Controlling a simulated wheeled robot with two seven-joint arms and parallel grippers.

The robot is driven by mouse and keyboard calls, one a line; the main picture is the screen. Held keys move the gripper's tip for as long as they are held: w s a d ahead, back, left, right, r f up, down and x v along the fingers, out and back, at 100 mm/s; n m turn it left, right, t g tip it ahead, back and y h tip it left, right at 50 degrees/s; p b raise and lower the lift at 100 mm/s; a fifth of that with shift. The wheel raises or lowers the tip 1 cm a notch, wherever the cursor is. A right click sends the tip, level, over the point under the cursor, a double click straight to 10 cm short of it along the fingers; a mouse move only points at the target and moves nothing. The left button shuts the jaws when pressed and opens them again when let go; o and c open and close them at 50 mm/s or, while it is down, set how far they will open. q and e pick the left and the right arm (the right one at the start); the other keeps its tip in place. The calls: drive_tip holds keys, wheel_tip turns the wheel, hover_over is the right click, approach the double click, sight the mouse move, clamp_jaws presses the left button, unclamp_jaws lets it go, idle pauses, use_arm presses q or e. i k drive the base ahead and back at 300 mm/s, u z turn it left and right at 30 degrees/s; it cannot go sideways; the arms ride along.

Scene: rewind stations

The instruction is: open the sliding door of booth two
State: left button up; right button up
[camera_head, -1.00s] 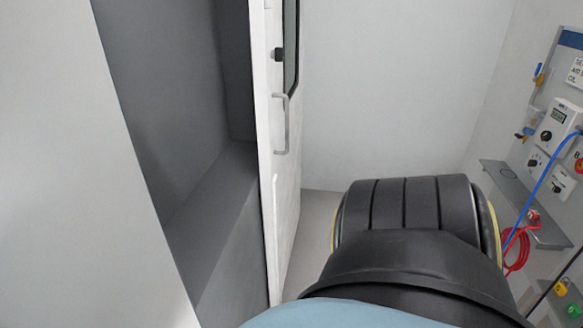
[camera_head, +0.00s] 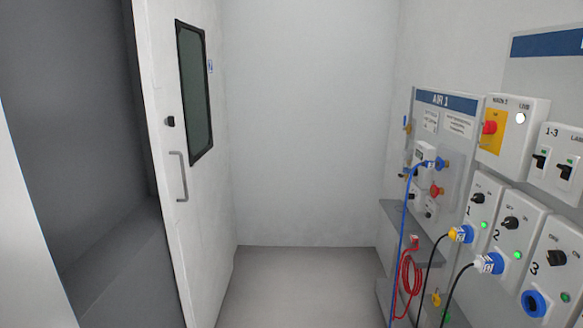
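A white sliding door (camera_head: 215,190) with a dark narrow window (camera_head: 195,90) stands on the left. It has a grey D-shaped handle (camera_head: 181,177) and a small black knob or lock (camera_head: 170,121) above it. A dark grey recess (camera_head: 85,130) shows to the left of the door's edge. I cannot tell from this view which booth the door belongs to. Neither of my grippers is in view.
On the right wall, a panel marked AIR 1 (camera_head: 447,101) and several numbered switch boxes carry plugs and cables. A red coiled cable (camera_head: 408,272) hangs below a grey shelf (camera_head: 415,232). The grey floor (camera_head: 300,285) ahead is clear up to the back wall.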

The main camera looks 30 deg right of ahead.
sight(176, 41)
drive_tip(key=z, duration=0.8)
drive_tip(key=i, duration=1.95)
drive_tip(key=u, duration=0.9)
